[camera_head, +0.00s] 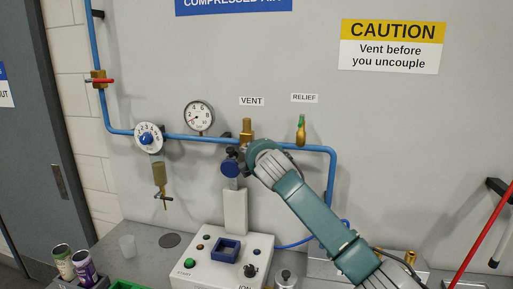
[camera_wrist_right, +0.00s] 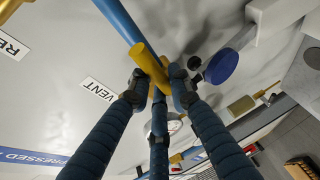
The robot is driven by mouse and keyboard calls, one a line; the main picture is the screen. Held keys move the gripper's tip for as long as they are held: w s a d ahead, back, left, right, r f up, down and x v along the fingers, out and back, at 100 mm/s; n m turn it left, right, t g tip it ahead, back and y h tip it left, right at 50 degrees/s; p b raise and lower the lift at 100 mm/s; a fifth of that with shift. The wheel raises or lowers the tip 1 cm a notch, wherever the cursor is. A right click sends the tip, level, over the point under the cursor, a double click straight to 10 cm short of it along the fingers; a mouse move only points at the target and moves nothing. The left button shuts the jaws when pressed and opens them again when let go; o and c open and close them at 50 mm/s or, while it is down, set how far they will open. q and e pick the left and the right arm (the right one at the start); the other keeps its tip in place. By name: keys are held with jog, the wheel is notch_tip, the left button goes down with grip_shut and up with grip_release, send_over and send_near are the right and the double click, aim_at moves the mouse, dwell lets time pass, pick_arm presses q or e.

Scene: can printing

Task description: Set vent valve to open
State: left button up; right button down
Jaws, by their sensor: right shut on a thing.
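The vent valve (camera_head: 246,128) is a brass fitting on the blue pipe under the VENT label (camera_head: 251,101). My right gripper (camera_head: 241,152) is at its lower part, partly hidden by its own arm coming from the lower right. In the right wrist view, brass parts of the valve (camera_wrist_right: 149,62) lie between the fingertips of my right gripper (camera_wrist_right: 158,86), which is shut on it. The handle's position is mostly hidden by the fingers, so I cannot tell its setting. My left gripper is not in view.
A gauge (camera_head: 199,117) and a blue-knobbed dial (camera_head: 149,138) sit left of the valve. The relief valve (camera_head: 301,130) is close on the right. Below stands a white machine (camera_head: 225,262) with a blue round pad (camera_head: 230,168). Cans (camera_head: 83,266) stand at lower left.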

jog(key=shift+r, duration=0.15)
jog(key=c, duration=1.6)
grip_release()
jog(key=shift+o, duration=0.2)
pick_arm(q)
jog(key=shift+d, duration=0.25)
pick_arm(e)
jog(key=v, duration=1.2)
jog(key=shift+a+f, duration=0.15)
jog(key=shift+f, duration=0.1)
